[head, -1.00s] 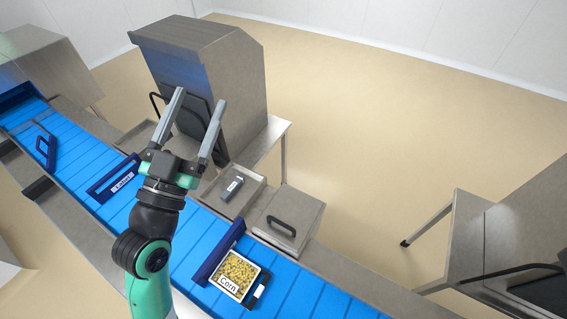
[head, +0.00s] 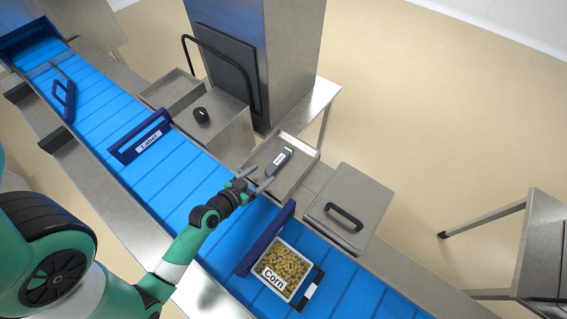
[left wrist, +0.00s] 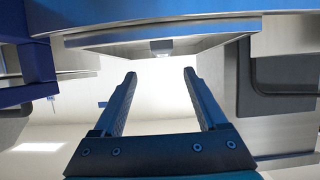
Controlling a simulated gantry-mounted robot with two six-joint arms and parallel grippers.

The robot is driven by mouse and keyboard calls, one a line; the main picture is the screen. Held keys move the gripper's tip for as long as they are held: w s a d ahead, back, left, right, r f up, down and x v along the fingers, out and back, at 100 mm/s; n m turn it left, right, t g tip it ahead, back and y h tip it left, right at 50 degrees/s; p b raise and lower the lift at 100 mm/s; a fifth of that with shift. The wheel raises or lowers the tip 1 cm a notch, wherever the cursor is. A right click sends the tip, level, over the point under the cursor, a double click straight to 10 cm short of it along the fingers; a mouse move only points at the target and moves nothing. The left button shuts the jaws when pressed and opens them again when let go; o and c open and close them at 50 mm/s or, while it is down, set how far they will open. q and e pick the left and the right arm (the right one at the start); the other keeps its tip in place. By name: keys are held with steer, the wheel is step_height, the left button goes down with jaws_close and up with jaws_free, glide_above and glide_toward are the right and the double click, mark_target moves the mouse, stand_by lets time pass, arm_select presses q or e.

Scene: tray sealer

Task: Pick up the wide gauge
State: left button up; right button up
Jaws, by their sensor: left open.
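A small dark grey gauge (head: 279,162) with a white label lies on a shallow metal tray (head: 297,142) beside the conveyor; I cannot read the label. My left gripper (head: 263,177) is open and empty, close to the near side of that tray, its fingers pointing toward the gauge. In the left wrist view the open fingers (left wrist: 160,75) show nothing between them. A small grey block shows ahead of them there; I cannot tell whether it is the gauge. My right gripper is not in view.
The blue conveyor (head: 190,180) runs below my left arm and carries dark blue frames, one marked Label (head: 148,141), and a corn tray (head: 285,268). A lidded metal box (head: 345,212) stands right of the gauge's tray. A tall steel machine (head: 290,50) stands behind.

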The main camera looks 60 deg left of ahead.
mark_target(278, 160)
arm_select(q)
steer(key=shift+a+r, duration=0.1)
steer(key=shift+a, duration=0.15)
steer(key=x, duration=0.6)
steer(key=shift+w, duration=0.2)
steer(key=shift+b+x, duration=0.3)
steer(key=shift+x, duration=2.4)
steer(key=shift+s+a, duration=0.15)
steer(key=shift+c, duration=0.3)
jaws_close()
